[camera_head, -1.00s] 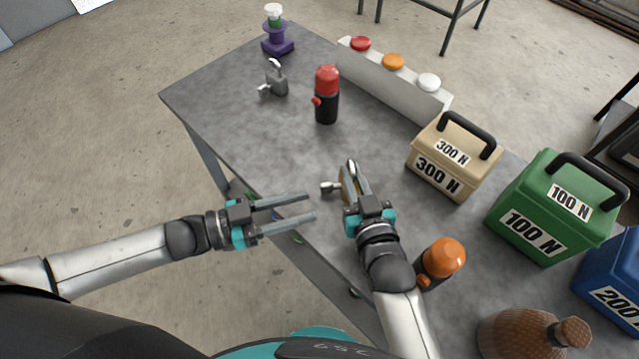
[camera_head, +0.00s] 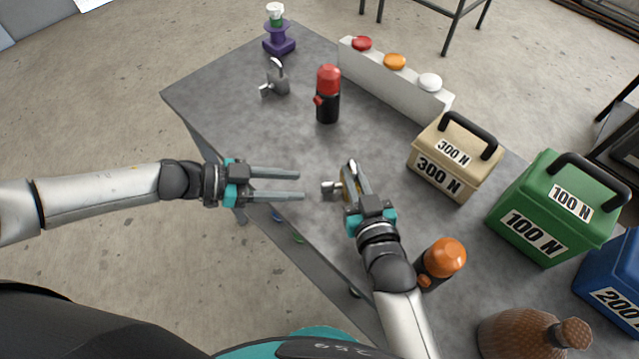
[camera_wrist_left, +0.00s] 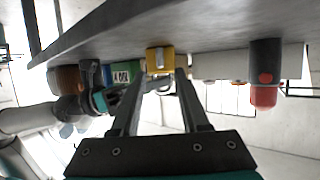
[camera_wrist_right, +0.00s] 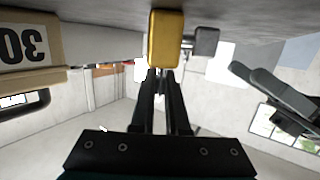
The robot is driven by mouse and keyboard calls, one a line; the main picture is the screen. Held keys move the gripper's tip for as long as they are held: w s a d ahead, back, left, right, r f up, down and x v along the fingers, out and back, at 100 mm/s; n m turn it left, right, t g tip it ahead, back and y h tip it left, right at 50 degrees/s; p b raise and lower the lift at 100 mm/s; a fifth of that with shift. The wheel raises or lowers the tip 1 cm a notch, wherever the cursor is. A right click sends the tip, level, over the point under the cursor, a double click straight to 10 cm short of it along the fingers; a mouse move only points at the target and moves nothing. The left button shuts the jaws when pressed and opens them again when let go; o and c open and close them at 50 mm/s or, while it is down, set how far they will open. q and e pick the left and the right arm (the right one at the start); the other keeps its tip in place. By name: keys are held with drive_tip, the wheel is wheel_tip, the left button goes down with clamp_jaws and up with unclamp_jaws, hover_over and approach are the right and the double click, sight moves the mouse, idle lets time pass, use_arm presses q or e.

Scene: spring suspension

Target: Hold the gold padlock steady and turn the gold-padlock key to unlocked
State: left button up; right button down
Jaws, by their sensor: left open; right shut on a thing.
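The gold padlock (camera_head: 346,184) stands on the grey table, partly hidden behind my right gripper (camera_head: 356,182). My right gripper is shut on it; its gold body (camera_wrist_right: 165,40) fills the space past the fingertips in the right wrist view. The gold-padlock key (camera_head: 329,188) sticks out from the padlock's left side. My left gripper (camera_head: 301,185) is open and empty, its fingers level and pointing right toward the key, a short gap away. In the left wrist view the gold padlock (camera_wrist_left: 168,62) lies straight ahead beyond the open fingers.
A grey padlock (camera_head: 277,82) with its own key, a red-capped black cylinder (camera_head: 327,95) and a purple stand (camera_head: 278,42) are further back. A tan 300 N box (camera_head: 447,176) and an orange-capped cylinder (camera_head: 443,258) stand to the right. The table's left-front area is clear.

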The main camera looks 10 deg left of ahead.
sight(319, 195)
use_arm(q)
drive_tip(key=x, duration=0.6)
drive_tip(key=shift+w+d+f, duration=0.1)
drive_tip(key=shift+d+f, duration=0.05)
drive_tip(key=shift+d, duration=0.15)
clamp_jaws()
idle(0.4)
